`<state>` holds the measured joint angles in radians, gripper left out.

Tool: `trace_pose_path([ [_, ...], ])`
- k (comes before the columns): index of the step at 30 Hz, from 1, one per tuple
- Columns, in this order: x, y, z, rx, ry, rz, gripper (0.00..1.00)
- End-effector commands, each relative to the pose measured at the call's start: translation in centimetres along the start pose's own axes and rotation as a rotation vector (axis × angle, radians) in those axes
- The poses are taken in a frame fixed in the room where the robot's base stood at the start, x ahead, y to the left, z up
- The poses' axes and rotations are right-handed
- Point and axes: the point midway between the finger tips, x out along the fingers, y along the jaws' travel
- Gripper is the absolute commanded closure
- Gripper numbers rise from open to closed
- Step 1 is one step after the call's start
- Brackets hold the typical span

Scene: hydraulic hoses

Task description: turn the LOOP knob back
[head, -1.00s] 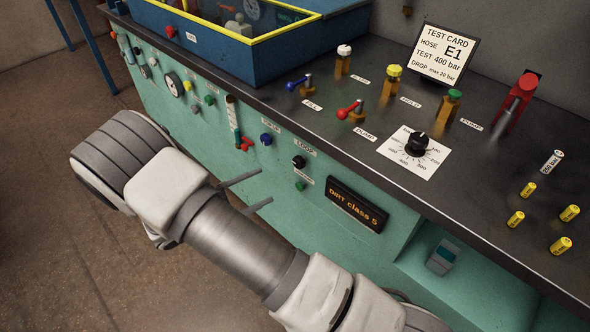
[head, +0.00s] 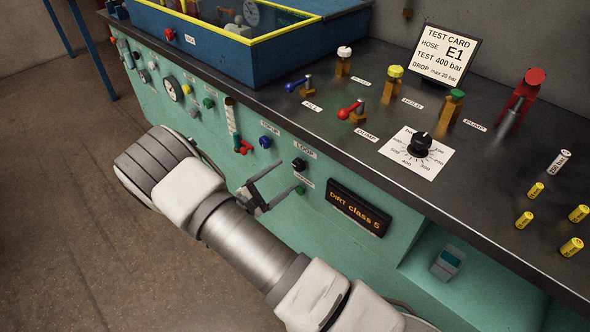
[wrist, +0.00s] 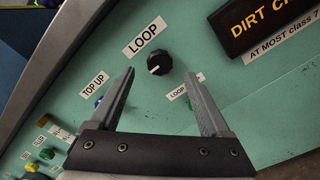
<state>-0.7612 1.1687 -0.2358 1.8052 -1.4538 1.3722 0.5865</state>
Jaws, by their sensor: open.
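The LOOP knob (head: 299,164) is a round black knob on the green front panel of the bench, below a white LOOP label. In the wrist view the knob (wrist: 159,64) has a pale pointer mark toward its lower left. It sits ahead of and between the finger lines. My gripper (head: 285,178) is open and empty in front of the panel, just below and left of the knob in the head view. In the wrist view my gripper (wrist: 160,78) shows two spread fingers, with the knob a little beyond the tips. I see no contact.
A blue TOP UP knob (head: 265,142) is left of LOOP. A green button (head: 300,190) lies just below it, partly behind the right finger in the wrist view. The DIRT display (head: 357,207) is to the right. The bench top overhangs the panel.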

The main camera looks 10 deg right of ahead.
Motion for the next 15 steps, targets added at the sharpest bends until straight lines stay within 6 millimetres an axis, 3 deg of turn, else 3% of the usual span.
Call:
trace_pose_path([
  [6, 3.8, -0.1, 0.0, 0.001, -0.002, -0.001, 0.19],
  [15, 5.5, 0.0, 0.0, 0.001, 0.000, -0.001, 0.19],
])
